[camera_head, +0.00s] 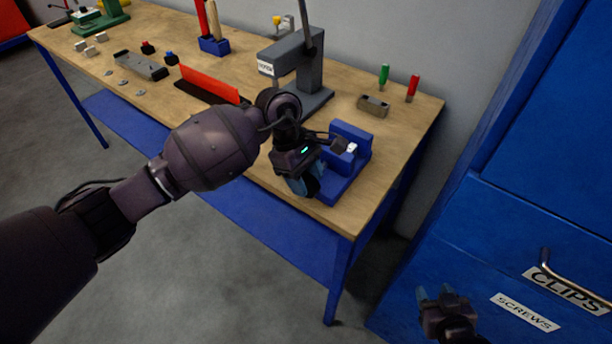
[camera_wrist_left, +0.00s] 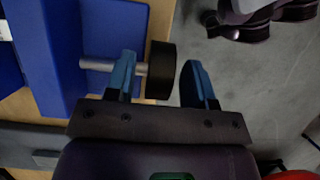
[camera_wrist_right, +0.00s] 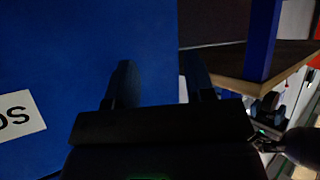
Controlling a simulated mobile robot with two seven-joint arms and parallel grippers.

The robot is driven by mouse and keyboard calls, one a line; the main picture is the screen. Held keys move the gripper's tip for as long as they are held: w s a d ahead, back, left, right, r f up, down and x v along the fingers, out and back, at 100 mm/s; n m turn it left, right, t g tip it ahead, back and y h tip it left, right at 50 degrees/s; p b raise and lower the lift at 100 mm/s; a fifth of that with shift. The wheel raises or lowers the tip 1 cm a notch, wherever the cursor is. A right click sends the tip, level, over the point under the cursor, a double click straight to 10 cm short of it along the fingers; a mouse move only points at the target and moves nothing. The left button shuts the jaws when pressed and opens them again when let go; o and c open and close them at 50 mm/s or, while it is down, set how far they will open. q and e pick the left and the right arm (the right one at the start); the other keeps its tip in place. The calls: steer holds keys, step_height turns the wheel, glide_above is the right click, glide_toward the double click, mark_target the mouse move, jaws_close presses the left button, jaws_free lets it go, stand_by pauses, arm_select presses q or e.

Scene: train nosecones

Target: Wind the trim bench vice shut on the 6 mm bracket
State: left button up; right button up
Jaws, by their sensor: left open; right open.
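The blue vice (camera_head: 348,180) sits at the near right edge of the wooden bench. A small white piece, perhaps the bracket (camera_head: 352,147), shows at its jaws; whether it is gripped I cannot tell. In the left wrist view the blue vice body (camera_wrist_left: 42,60) has a silver spindle (camera_wrist_left: 93,64) ending in a dark round knob (camera_wrist_left: 159,70). My left gripper (camera_head: 308,183) is open at the vice's front; in its wrist view the fingers (camera_wrist_left: 160,80) lie either side of the knob, one overlapping the spindle. My right gripper (camera_head: 445,296) is open and empty before the blue cabinet.
A grey press (camera_head: 296,60) stands behind the vice. A grey block (camera_head: 373,106), a green-handled tool (camera_head: 383,76) and a red-handled tool (camera_head: 412,88) are at the back right. The blue cabinet (camera_head: 540,215) fills the right.

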arm_select(q)
steer(key=shift+c, duration=0.2)
steer(key=c, duration=0.7)
jaws_close()
arm_select(e)
steer(key=shift+s+d+f, duration=0.1)
steer(key=shift+s+f, duration=0.35)
steer(key=shift+s, duration=0.1)
arm_select(q)
steer(key=t+y, duration=0.1)
steer(key=t+y+b, duration=0.1)
steer(key=y, duration=0.1)
steer(key=shift+s+d+f+t, duration=0.1)
steer(key=shift+s+d+t, duration=0.1)
steer(key=shift+d+t, duration=0.1)
steer(key=shift+s+d+t+y+b, duration=0.15)
steer(key=shift+t+y+b, duration=0.25)
steer(key=shift+y, duration=0.6)
steer(key=shift+d+f+t+y, duration=0.1)
steer(key=shift+t+y, duration=0.4)
arm_select(e)
steer(key=shift+s+f+g, duration=0.2)
steer(key=shift+f+g, duration=0.1)
steer(key=shift+f, duration=0.75)
steer(key=shift+w, duration=0.25)
